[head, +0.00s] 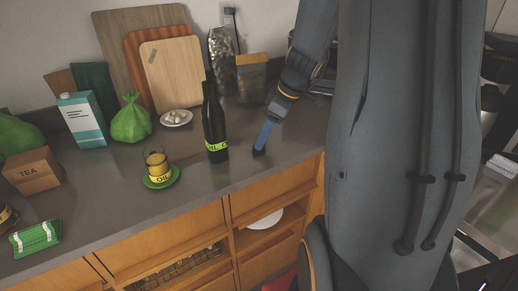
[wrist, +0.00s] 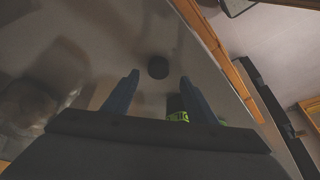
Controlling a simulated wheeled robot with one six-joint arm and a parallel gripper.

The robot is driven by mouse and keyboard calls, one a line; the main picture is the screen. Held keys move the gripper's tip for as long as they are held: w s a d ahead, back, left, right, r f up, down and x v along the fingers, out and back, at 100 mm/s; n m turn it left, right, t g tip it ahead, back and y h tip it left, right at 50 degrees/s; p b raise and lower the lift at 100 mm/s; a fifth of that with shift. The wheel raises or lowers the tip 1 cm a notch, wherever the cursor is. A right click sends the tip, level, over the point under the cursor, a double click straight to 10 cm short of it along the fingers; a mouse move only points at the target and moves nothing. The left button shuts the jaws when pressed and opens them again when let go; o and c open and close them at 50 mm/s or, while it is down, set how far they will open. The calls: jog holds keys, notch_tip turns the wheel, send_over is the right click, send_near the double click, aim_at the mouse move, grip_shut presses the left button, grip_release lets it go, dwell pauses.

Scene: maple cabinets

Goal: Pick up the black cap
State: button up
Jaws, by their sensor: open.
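The black cap (wrist: 158,67) is a small dark round piece on the grey countertop. In the wrist view it shows just beyond and between my fingertips, touching neither in the picture. My gripper (wrist: 159,76) is open and empty, its two blue fingers apart. In the head view my gripper (head: 263,140) points down at the counter, right of the dark bottle. A dark spot shows at its tips there, but I cannot tell whether it is the cap or a fingertip.
A tall dark bottle (head: 214,125) with a green label stands close left of my gripper; its label also shows by a finger in the wrist view. The counter's front edge (head: 270,172) is near.

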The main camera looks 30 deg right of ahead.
jog(key=shift+p+x, duration=0.6)
jog(key=shift+x, duration=1.55)
jog(key=shift+w+d, duration=0.15)
jog(key=c, duration=1.1)
notch_tip(320, 180, up, 10)
jog(key=b, duration=0.1)
jog(key=shift+b, duration=0.4)
